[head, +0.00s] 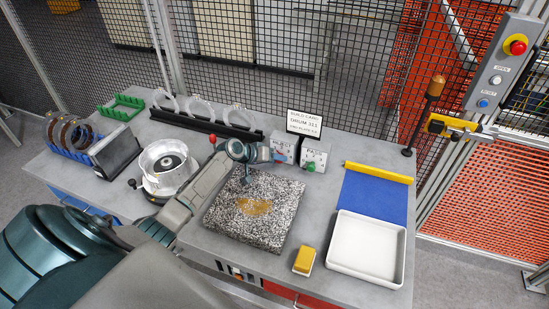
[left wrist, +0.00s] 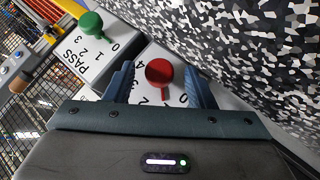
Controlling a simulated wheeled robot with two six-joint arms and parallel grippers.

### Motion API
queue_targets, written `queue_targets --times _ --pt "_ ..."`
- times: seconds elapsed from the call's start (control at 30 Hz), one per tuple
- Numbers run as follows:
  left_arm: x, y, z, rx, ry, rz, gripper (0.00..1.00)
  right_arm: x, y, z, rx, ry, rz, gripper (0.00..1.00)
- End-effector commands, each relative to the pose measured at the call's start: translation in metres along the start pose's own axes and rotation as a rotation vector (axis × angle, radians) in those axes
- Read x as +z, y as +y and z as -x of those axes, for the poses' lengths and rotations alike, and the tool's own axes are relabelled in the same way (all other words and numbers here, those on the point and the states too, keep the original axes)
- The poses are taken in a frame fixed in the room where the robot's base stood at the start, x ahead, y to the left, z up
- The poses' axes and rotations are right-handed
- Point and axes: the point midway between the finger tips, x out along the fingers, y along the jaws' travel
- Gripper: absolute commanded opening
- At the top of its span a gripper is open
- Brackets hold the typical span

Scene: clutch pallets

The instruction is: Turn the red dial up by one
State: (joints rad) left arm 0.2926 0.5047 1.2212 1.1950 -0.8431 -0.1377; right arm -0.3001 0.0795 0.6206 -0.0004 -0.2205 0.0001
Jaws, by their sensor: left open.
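The red dial (left wrist: 158,73) sits on a white panel with printed numbers, seen in the left wrist view. My left gripper (left wrist: 158,66) is open, with one blue finger on each side of the dial. Whether the fingers touch it is unclear. A narrow red part of the dial points down towards the palm; the number it marks is hard to read. In the head view my left gripper (head: 268,154) is at the left dial box (head: 284,145) and mostly hides its dial. My right gripper is not in view.
A second box (head: 315,151) with a green dial (left wrist: 91,22) stands just right, labelled PASS. A sign (head: 304,123) stands behind. A speckled granite slab (head: 235,225) lies in front. A white tray (head: 368,247), blue mat (head: 372,196) and yellow block (head: 304,260) are to the right.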

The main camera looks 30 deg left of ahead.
Motion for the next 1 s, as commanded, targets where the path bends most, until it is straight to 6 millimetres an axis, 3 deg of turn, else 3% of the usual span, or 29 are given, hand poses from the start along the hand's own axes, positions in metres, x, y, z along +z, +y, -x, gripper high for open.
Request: queue_targets --times 0.27,0.5,1.0 --pt "0.0 0.0 -0.002 0.0 0.0 0.0 0.49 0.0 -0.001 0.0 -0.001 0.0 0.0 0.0" --pt "0.0 0.0 -0.001 0.0 0.0 0.001 0.05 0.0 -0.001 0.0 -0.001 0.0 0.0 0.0" --pt "-0.001 0.005 0.0 -0.1 -0.02 -0.082 0.06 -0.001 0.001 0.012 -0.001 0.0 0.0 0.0"
